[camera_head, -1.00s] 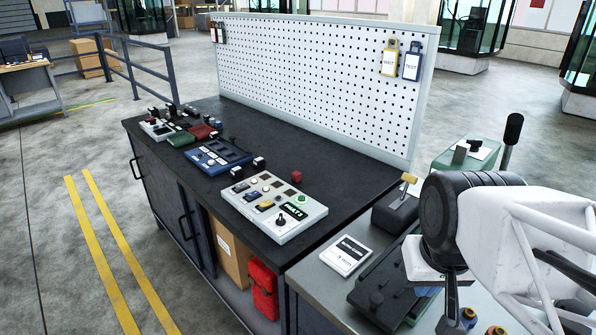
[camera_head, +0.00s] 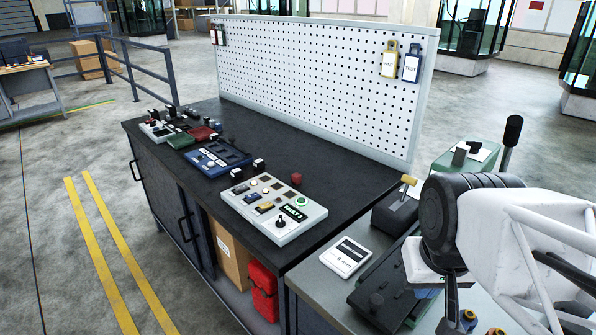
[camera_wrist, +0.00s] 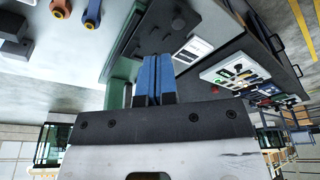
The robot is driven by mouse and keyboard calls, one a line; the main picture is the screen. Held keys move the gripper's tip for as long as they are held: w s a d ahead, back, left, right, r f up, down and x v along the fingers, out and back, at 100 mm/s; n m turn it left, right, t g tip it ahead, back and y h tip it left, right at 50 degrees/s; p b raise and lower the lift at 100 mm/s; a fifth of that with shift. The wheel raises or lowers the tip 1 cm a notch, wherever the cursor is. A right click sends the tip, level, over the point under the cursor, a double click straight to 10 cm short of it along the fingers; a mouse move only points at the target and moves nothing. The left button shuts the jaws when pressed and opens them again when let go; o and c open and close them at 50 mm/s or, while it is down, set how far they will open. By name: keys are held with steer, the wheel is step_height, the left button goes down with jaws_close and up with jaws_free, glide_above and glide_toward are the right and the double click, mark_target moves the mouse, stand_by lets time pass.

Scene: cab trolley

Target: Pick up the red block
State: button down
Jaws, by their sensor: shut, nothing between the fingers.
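In the head view my arm is at the lower right, well to the right of the block, over the nearer grey work surface.
A white pegboard (camera_head: 315,85) rises behind the bench, with tags hanging on it. A blue panel (camera_head: 217,157) and small dark and red items lie farther left. A white card box (camera_head: 346,256) and dark equipment (camera_head: 385,295) sit between my arm and the bench.

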steer(key=c, duration=1.8)
jaws_free()
steer(key=o, duration=1.1)
steer(key=shift+w, duration=0.1)
steer(key=w+a+f+m+y, duration=0.1)
steer(key=w+a+m+y, duration=0.3)
steer(key=w, duration=0.8)
steer(key=w+a+f+m+t+y, duration=0.15)
steer(key=w+a+m, duration=0.35)
steer(key=w, duration=0.6)
steer(key=w+a+m+y, duration=0.4)
steer(key=w+a, duration=0.1)
steer(key=w, duration=0.7)
steer(key=w+a+f+m+t, duration=0.1)
steer(key=w+f+m, duration=0.2)
steer(key=w, duration=0.4)
steer(key=w+a+f+m+t, duration=0.1)
steer(key=w+f+m+t, duration=0.2)
steer(key=w, duration=0.4)
steer(key=m+t, duration=0.2)
steer(key=m, duration=0.6)
glide_toward(296, 179)
steer(key=shift+g, duration=0.25)
steer(key=w, duration=0.2)
steer(key=w+a, duration=0.1)
steer(key=w, duration=0.1)
steer(key=shift+f, duration=0.3)
